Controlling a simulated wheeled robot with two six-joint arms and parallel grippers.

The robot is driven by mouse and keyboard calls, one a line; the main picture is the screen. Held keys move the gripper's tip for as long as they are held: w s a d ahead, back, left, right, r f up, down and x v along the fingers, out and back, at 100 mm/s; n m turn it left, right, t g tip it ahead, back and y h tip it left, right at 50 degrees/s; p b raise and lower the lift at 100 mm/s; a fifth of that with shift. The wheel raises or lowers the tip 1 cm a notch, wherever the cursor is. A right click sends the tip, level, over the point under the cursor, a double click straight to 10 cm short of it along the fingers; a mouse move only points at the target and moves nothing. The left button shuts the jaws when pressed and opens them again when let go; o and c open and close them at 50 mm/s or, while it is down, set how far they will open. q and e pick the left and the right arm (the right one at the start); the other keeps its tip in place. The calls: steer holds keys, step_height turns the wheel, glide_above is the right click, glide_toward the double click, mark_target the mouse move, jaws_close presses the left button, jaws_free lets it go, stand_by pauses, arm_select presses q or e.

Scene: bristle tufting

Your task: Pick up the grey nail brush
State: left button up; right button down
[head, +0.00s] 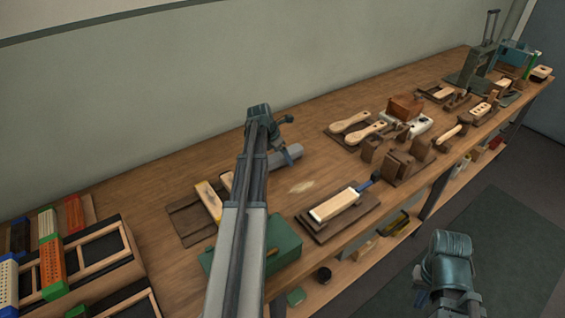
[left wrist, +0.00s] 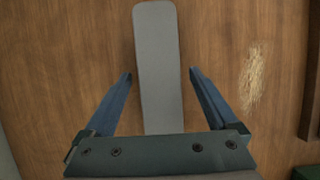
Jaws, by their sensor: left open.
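A long, plain grey piece with rounded corners, which I take for the grey nail brush (head: 285,159), lies on the wooden bench beyond the green box. In the left wrist view the grey nail brush (left wrist: 158,45) runs from the top down between the fingers, its near end hidden by the gripper body. My left gripper (head: 290,138) is over it, open, with one finger on each side. In the left wrist view the left gripper (left wrist: 160,73) shows gaps on both sides. My right gripper (head: 448,285) is off the bench's front; its fingers are not clear.
A pale block (head: 335,205) lies on a dark board in front. A green box (head: 275,245) stands near my left arm. Pale bristles (head: 301,186) lie right of the brush. Crates with coloured blocks (head: 52,262) are at left. Wooden brushes (head: 352,122) lie further right.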

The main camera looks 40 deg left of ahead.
arm_select(q)
steer(key=shift+r, duration=0.1)
jaws_close()
stand_by(0.3)
steer(key=shift+r, duration=0.1)
steer(key=shift+r+p, duration=0.5)
steer(key=shift+p, duration=0.15)
step_height(320, 180, up, 3)
steer(key=p, duration=0.3)
steer(key=s+d, duration=0.3)
steer(key=d, duration=0.1)
steer(key=s+d, duration=0.3)
steer(key=d, duration=0.2)
steer(key=s+d, duration=0.3)
steer(key=d, duration=0.1)
steer(key=shift+d+r+p, duration=0.15)
steer(key=shift+r+p, duration=0.2)
steer(key=shift+r, duration=0.05)
